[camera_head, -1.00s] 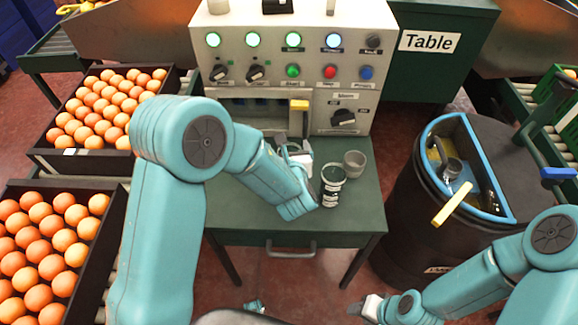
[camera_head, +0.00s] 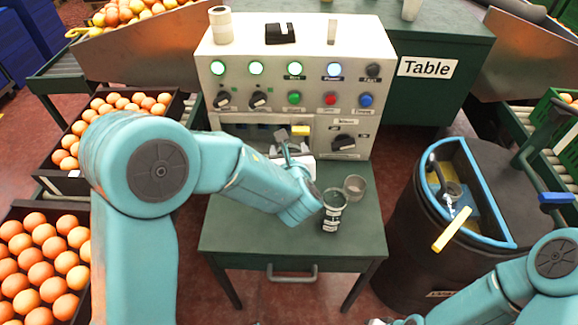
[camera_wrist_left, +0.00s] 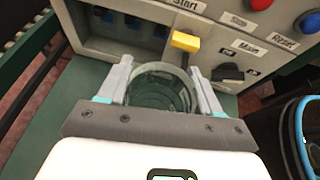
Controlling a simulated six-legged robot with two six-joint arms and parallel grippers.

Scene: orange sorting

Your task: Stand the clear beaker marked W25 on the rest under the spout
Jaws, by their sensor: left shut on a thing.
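My left gripper (camera_head: 285,147) is shut on a clear beaker (camera_wrist_left: 160,88), seen from above between its fingers in the wrist view. The beaker's marking does not show there. The gripper holds it at the front of the white machine (camera_wrist_left: 120,45), close to the low opening (camera_head: 245,132) and a yellow-tipped part (camera_wrist_left: 186,41) that looks like the spout. The rest cannot be made out, nor whether the beaker touches anything below. In the head view my gripper and arm mostly hide the beaker. Only a pale bit of my right gripper (camera_head: 380,321) shows at the bottom edge.
The stand's front is clear.

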